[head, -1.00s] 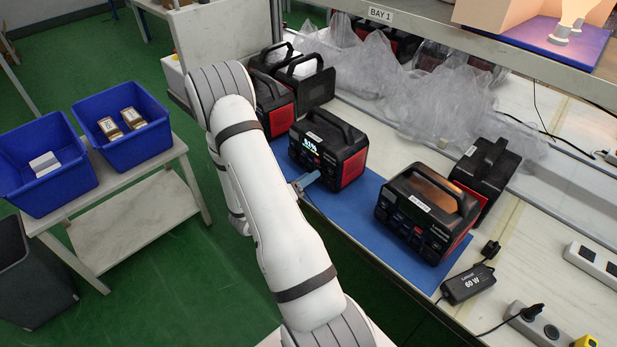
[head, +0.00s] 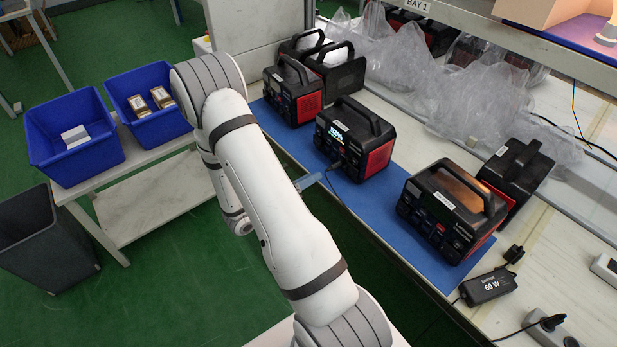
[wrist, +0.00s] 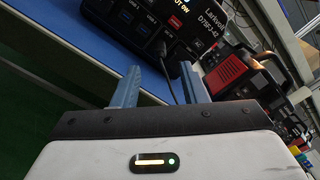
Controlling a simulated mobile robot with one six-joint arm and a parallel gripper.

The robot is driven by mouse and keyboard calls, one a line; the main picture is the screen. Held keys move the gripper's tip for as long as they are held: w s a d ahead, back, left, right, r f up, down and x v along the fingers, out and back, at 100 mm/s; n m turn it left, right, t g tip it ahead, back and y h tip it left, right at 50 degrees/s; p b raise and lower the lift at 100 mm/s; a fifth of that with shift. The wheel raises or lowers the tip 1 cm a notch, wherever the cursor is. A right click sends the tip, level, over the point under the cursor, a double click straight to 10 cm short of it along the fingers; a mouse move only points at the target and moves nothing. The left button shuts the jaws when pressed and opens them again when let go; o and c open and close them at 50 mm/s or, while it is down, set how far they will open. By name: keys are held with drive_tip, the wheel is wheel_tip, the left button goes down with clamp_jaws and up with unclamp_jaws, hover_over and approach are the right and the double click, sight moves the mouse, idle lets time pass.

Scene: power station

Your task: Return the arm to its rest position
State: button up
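My white arm (head: 270,210) is bent, with its elbow raised at the left and its forearm folded down behind the upper link. My gripper (wrist: 158,85) is open in the wrist view, its two blue fingers apart with nothing held between them. In the head view only a blue finger (head: 308,181) shows past the arm, in front of the blue mat's edge. A black and red power station (head: 355,140) with a lit display stands just beyond it. A black cable (wrist: 171,80) runs from that station's front and passes behind the fingers in the wrist view.
More power stations stand on the blue mat (head: 385,215) and bench, including one at the right (head: 450,212). A 60 W adapter (head: 488,286) lies nearby. Blue bins (head: 70,170) sit on a side table at left, beside a dark waste bin (head: 45,240). Green floor lies between.

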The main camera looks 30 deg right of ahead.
idle(0.3)
drive_tip(key=s+a+r+m+g+y, duration=0.2)
drive_tip(key=s+r+m+g+y, duration=0.15)
drive_tip(key=s+r+m, duration=0.35)
drive_tip(key=s+a+r+m+g+y, duration=0.25)
drive_tip(key=r+m+y, duration=0.2)
drive_tip(key=m, duration=0.35)
drive_tip(key=s+a+r+m+t+y+p, duration=0.1)
drive_tip(key=s+a+r+m+t+y, duration=0.1)
drive_tip(key=a+r+m+t+y, duration=0.2)
drive_tip(key=s+a+r+m+t+y, duration=0.2)
drive_tip(key=a+r+m+t+y, duration=0.2)
drive_tip(key=a, duration=0.7)
wheel_tip(320, 180, up, 2)
drive_tip(key=m+y, duration=0.2)
drive_tip(key=m, duration=0.2)
drive_tip(key=shift+m+p, duration=0.3)
drive_tip(key=shift+p, duration=0.05)
drive_tip(key=shift+a, duration=0.1)
